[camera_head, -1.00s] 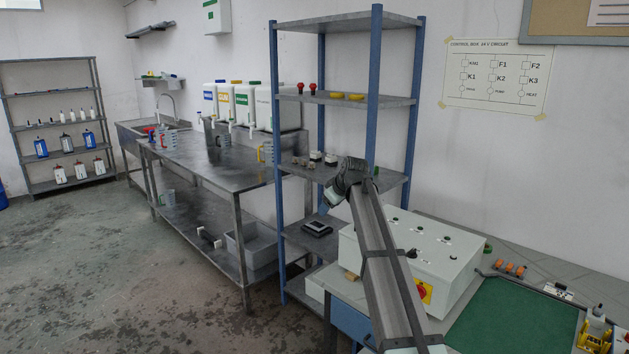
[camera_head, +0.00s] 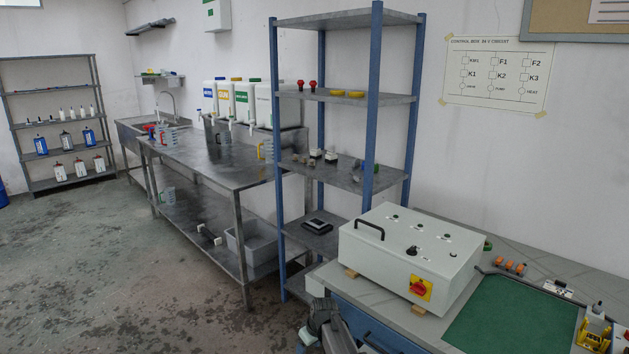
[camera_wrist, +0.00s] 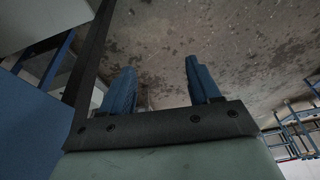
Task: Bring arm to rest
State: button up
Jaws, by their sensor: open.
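My gripper shows in the wrist view (camera_wrist: 163,88) with its two blue fingers apart and nothing between them. Bare stained floor lies beyond the fingers. In the head view my arm is low at the bottom edge, left of the workbench front (camera_head: 370,325). The fingertips are hard to make out there. The control box (camera_head: 412,255), a white case with a black handle and a red-and-yellow switch, stands on the bench above and right of my arm.
A shelf rack with blue posts (camera_head: 373,120) stands behind the control box. A steel table (camera_head: 205,170) with jugs and canisters stands to the left. A green mat (camera_head: 515,315) lies on the bench at right. The floor (camera_head: 120,280) at left is clear.

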jog(key=s+d+f+m+g+h, duration=0.15)
jog(key=s+d+f, duration=0.25)
jog(key=s+f, duration=0.6)
jog(key=s+d+f+m+g, duration=0.2)
jog(key=s+d+f, duration=0.45)
jog(key=s, duration=0.65)
jog(key=s+d+f+m+g, duration=0.1)
jog(key=s+d+f, duration=0.1)
jog(key=s, duration=0.7)
jog(key=s+d+f+m+g, duration=0.2)
jog(key=s+d+f, duration=0.1)
jog(key=s, duration=0.6)
jog(key=s+d+f+m+g+h, duration=0.1)
jog(key=s+d+f+g, duration=0.1)
jog(key=s, duration=0.8)
jog(key=shift+d+f+m, duration=0.35)
jog(key=shift+d+f, duration=0.05)
jog(key=shift+d, duration=0.25)
jog(key=shift+g, duration=0.25)
